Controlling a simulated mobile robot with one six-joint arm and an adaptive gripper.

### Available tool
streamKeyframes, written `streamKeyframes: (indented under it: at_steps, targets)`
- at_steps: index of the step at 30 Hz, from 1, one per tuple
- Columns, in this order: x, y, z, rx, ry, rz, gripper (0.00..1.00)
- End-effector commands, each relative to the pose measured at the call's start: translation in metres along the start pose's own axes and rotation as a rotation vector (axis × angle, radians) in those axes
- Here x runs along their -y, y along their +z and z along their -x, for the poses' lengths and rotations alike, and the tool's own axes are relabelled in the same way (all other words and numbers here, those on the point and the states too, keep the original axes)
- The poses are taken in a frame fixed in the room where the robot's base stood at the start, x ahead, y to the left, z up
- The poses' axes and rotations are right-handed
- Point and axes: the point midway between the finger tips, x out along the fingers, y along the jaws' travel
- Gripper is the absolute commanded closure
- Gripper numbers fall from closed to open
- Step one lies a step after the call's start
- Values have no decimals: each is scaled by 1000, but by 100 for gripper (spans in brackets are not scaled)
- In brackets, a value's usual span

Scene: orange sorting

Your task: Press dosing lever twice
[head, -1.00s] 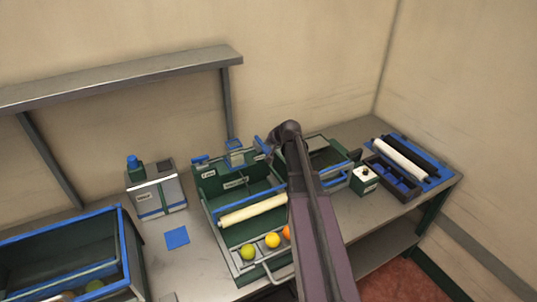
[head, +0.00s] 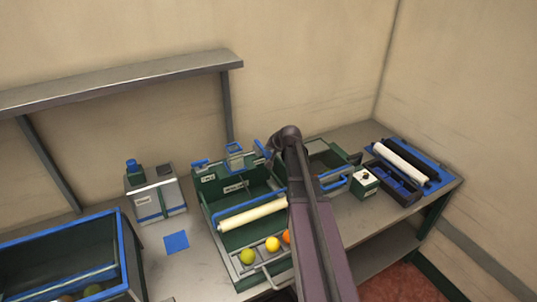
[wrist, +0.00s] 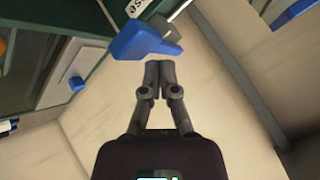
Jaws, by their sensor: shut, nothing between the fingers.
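In the wrist view, my gripper (wrist: 158,66) is shut and empty. The blue dosing lever (wrist: 143,38) is just beyond the fingertips, beside a partly visible white label (wrist: 134,7). A small gap seems to separate fingertips and lever, but I cannot tell whether they touch. In the head view, the lever (head: 262,149) shows as a blue piece at the back right of the green sorting unit (head: 213,182), left of my arm's bend. My gripper is hidden behind my arm there.
A white roller (head: 252,213) spans the green unit, with several fruits in front, including a yellow one (head: 273,244). A roller rack (head: 437,177) and small green box (head: 365,183) stand right. A wall shelf (head: 120,82) hangs behind.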

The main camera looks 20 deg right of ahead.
Motion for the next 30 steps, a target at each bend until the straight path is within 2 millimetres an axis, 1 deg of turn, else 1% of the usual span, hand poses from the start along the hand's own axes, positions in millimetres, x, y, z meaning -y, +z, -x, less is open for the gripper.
streamKeyframes:
  at_steps: [18,30]
  targets:
    - [0,0,0,0,0,0,100]
    - [-4,4,-6,0,0,0,100]
